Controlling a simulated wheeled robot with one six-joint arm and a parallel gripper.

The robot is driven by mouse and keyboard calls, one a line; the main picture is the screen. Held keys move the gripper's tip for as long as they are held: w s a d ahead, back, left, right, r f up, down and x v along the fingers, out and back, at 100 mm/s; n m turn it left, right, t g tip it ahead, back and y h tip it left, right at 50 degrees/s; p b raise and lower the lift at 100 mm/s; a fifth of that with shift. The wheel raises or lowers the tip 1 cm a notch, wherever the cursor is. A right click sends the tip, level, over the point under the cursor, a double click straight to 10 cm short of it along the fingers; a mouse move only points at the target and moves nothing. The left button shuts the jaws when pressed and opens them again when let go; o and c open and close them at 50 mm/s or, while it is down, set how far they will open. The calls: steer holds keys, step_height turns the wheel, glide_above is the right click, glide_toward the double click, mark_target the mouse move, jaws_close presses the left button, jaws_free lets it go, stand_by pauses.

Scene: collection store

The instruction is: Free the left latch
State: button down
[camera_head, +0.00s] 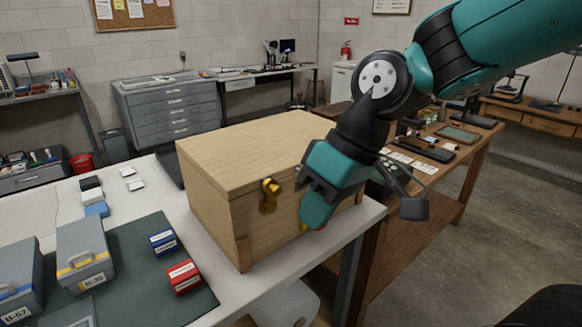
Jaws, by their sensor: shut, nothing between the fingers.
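A light wooden box (225,205) with a closed lid stands near the front right corner of the white table. A brass latch (269,196), the left one, is on its front face at the lid seam. It seems to stand a little out from the face; I cannot tell if it is fastened. My gripper (314,222) is shut and empty, pointing down in front of the box's right half. It is to the right of the left latch and apart from it. A yellowish edge shows beside the gripper; the rest of the box front there is hidden.
A dark green mat (130,265) left of the box holds grey cases (84,255), a blue box (163,242) and a red box (184,276). A wooden bench (455,160) with small items stands at right. Open floor lies at the front right.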

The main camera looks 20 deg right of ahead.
steer(key=w+d+r+m+t+y+p, duration=0.1)
steer(key=w+d+r+p, duration=0.3)
steer(key=w+d, duration=0.7)
steer(key=w+m+t, duration=0.1)
steer(key=w, duration=0.1)
steer(key=shift+w+d, duration=0.35)
steer(key=shift+w, duration=0.05)
steer(key=shift+f, duration=0.1)
steer(key=p, duration=0.2)
glide_toward(274, 200)
step_height(274, 200, down, 3)
steer(key=w+d, duration=0.1)
steer(key=d, duration=0.1)
steer(key=shift+s+a+p, duration=0.15)
steer(key=shift+a+p, duration=0.25)
steer(key=shift+a, duration=0.55)
steer(key=shift+s+a+p, duration=0.2)
steer(key=shift+a+p, duration=0.2)
steer(key=shift+a, duration=0.6)
steer(key=shift+w+d+t, duration=0.1)
steer(key=shift+t, duration=0.2)
